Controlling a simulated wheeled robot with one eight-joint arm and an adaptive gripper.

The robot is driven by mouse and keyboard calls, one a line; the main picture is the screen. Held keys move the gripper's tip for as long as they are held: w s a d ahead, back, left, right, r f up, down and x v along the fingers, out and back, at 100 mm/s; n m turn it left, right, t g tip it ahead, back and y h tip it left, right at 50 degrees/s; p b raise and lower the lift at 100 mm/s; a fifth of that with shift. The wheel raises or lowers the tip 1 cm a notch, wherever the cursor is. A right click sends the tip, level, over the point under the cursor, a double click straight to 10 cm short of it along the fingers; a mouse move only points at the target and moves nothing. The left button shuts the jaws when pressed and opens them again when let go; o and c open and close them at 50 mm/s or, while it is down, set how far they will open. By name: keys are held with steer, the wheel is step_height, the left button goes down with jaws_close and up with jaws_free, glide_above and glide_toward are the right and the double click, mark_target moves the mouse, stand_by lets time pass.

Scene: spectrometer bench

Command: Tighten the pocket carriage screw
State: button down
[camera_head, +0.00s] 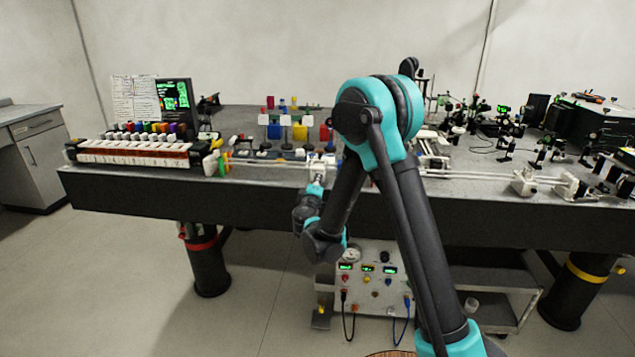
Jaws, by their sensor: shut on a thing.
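My gripper (318,180) is at the front edge of the bench, near the middle of the picture, pointing up and away from me. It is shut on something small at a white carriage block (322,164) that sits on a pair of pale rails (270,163). The screw itself is too small to make out, and the gripper's fingers cover that spot. I cannot tell from this view how far the screw is turned. My arm hides the part of the rails just right of the carriage.
The dark bench (130,190) runs across the view. A rack of white modules (135,152) stands at the left, with a screen (175,95) behind. Optics crowd the right side. A control box (372,280) with cables stands below the bench. Floor at front left is clear.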

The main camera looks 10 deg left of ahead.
steer(key=shift+s, duration=0.1)
stand_by(0.5)
steer(key=c, duration=1.5)
jaws_free()
steer(key=s, duration=1.2)
steer(key=shift+a, duration=0.2)
